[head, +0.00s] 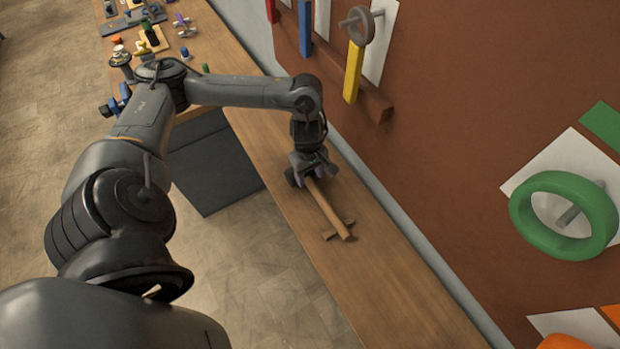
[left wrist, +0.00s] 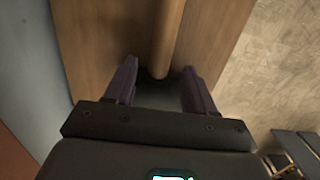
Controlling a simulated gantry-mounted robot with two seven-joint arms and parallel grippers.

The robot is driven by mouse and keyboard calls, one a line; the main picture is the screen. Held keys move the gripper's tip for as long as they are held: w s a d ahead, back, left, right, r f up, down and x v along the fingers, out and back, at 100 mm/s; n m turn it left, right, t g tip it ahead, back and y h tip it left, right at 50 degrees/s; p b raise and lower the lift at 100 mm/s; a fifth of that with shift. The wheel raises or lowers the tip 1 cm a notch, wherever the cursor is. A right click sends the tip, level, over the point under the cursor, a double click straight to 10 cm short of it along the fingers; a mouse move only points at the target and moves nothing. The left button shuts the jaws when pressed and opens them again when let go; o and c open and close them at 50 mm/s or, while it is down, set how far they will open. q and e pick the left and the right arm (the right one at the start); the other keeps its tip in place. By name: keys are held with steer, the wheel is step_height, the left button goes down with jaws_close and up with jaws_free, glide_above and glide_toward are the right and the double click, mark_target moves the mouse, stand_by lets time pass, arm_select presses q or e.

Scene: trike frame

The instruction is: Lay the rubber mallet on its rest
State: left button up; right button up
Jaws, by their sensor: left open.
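My left gripper (left wrist: 160,68) is open, with a finger on each side and visible gaps. My right gripper is out of view.
The workbench (head: 395,300) is clear beyond the crosspiece. Several small parts and tools crowd its far end. A brown wall panel (head: 450,130) along the bench carries a green ring (head: 522,222), a grey wheel (head: 368,25) and coloured bars.

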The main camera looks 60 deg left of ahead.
arm_select(q)
step_height(320, 180, up, 8)
steer(key=p, duration=0.3)
steer(key=w+d+f+n+t+h+p, duration=0.1)
steer(key=w+d+n+t+h, duration=0.2)
steer(key=d+n, duration=0.95)
steer(key=w+d+n+t+h, duration=0.1)
steer(key=w+d+n+t, duration=0.45)
steer(key=d, duration=1.15)
steer(key=s+a+f+n+g+y, duration=0.1)
steer(key=s+a+n, duration=0.2)
steer(key=n, duration=0.8)
steer(key=s+a+f+n+g+y, duration=0.1)
steer(key=s+a+n+g+y, duration=0.1)
steer(key=s+n, duration=0.6)
steer(key=s+a+f+n+g+y, duration=0.1)
steer(key=s+a+n, duration=0.3)
steer(key=n, duration=1)
steer(key=shift+s+a+f+g+y, duration=0.25)
steer(key=shift+s+g, duration=0.2)
steer(key=shift+s, duration=0.3)
steer(key=shift+r, duration=0.1)
